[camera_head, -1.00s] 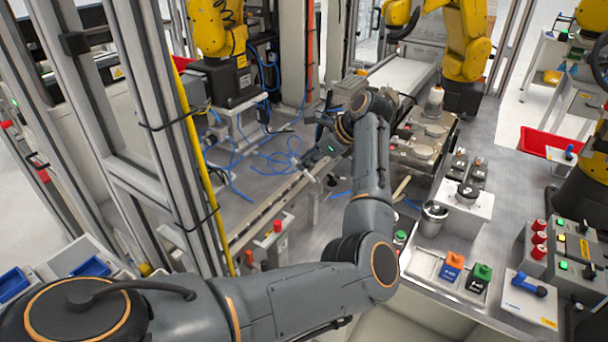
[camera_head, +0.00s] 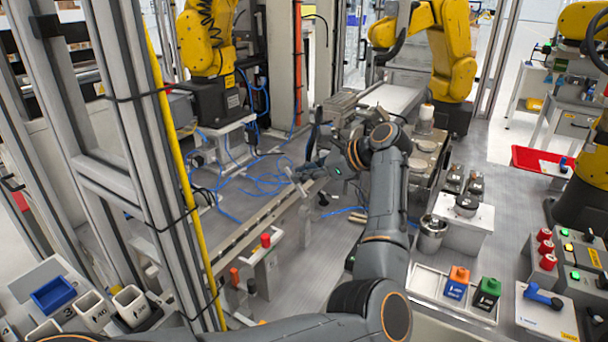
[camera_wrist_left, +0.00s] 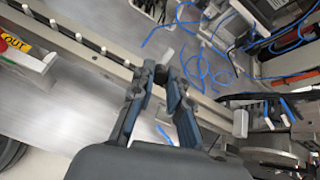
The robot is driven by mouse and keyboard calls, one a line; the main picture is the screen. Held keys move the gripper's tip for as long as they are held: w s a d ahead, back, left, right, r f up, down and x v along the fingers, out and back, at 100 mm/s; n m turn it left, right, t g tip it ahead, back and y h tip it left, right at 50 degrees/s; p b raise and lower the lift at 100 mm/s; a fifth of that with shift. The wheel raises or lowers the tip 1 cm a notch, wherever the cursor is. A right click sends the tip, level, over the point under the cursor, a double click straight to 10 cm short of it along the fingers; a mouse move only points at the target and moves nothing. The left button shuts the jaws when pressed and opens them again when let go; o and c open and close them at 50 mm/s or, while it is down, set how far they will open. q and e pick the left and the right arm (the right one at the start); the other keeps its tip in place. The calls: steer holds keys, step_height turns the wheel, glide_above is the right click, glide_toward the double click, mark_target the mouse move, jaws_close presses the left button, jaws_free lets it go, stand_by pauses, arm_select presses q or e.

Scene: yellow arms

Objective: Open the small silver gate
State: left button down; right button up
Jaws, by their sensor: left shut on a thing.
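My left gripper (camera_head: 304,171) reaches over the conveyor rail from the right in the head view. In the left wrist view its two dark blue fingers (camera_wrist_left: 160,78) are closed around a small light silver piece (camera_wrist_left: 167,56), which appears to be part of the small silver gate. In the head view this small silver piece (camera_head: 297,183) shows as a short, slanted bar at the fingertips, beside the rail. The fingers hide part of it, and its hinge cannot be made out. My right gripper is not in view.
The long conveyor rail (camera_head: 262,218) runs diagonally past the gripper. Loose blue cables (camera_head: 262,180) lie beyond it. A post with a red button (camera_head: 265,240) stands near the rail. A metal cup (camera_head: 432,232) and bins with orange and green blocks (camera_head: 458,283) are at right.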

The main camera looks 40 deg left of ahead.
mark_target(305, 193)
arm_select(q)
steer(key=c, duration=1.3)
jaws_free()
step_height(305, 193, up, 10)
steer(key=shift+c, duration=0.2)
